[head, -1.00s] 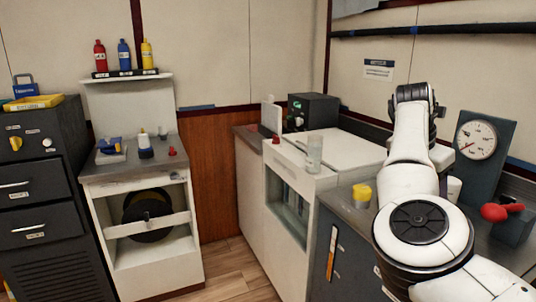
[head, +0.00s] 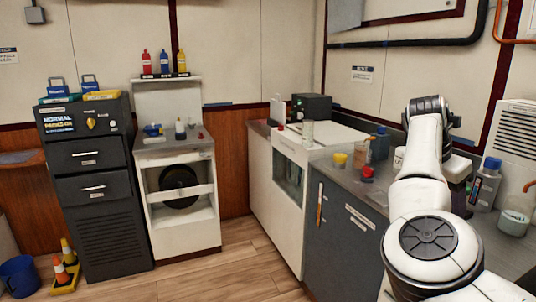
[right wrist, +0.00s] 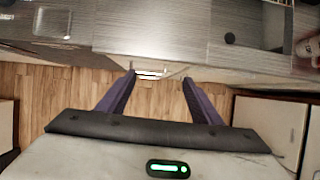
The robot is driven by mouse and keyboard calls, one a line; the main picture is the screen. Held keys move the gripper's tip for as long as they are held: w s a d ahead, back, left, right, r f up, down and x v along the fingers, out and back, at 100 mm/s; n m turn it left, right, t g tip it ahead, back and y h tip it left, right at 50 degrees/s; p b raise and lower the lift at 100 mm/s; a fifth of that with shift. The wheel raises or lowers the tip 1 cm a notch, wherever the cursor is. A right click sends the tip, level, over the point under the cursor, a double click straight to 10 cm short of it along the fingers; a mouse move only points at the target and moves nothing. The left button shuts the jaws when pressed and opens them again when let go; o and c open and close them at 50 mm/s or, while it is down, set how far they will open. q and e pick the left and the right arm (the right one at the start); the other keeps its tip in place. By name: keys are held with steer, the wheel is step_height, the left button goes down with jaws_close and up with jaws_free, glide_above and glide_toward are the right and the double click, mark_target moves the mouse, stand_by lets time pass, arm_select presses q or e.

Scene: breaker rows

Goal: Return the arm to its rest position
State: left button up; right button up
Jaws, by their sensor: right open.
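My right arm (head: 418,190) comes in from the lower right of the head view, its white links bent over the grey counter. Its gripper is hidden in that view. In the right wrist view my right gripper (right wrist: 159,77) is open, its two dark fingers apart with nothing between them. Wooden floor and grey cabinet surfaces show beyond the fingers. My left arm and gripper are not in view.
The grey counter (head: 344,174) holds a yellow-topped cup (head: 340,160), a red knob (head: 367,172) and bottles close to my right arm. A dark drawer cabinet (head: 97,190), cones (head: 64,262) and a blue bucket (head: 19,277) stand left. Open floor (head: 215,270) lies centrally.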

steer(key=s+d+f+n+g+h, duration=0.1)
steer(key=s+d+n+h, duration=0.2)
steer(key=d+h, duration=0.5)
steer(key=s+d+f+n+h, duration=0.2)
steer(key=s+d+h, duration=0.2)
steer(key=d, duration=0.9)
steer(key=w+a+f+n+t+y, duration=0.25)
steer(key=a+n+t, duration=0.6)
steer(key=n, duration=0.55)
steer(key=w+a+f+n+t+y, duration=0.2)
steer(key=a+f+n+t+y, duration=0.2)
steer(key=a+n+t, duration=0.55)
steer(key=s+a+f+n+y, duration=0.2)
steer(key=a+f+n+y, duration=0.6)
steer(key=n, duration=0.4)
steer(key=s+a+f+n+g+y, duration=0.2)
steer(key=s+a+f+n, duration=0.1)
steer(key=s+a+f, duration=0.3)
steer(key=s+a+f+n+g+y, duration=0.2)
steer(key=s+a+f+n, duration=0.15)
steer(key=f, duration=0.45)
steer(key=s+a+f+n+g, duration=0.2)
steer(key=s+a+f+g, duration=0.1)
steer(key=s, duration=0.6)
steer(key=s+a+f+n+g+y, duration=0.1)
steer(key=s+a+f+n+g, duration=0.2)
steer(key=s+f, duration=0.4)
steer(key=shift+s+a, duration=0.85)
steer(key=shift+s, duration=0.25)
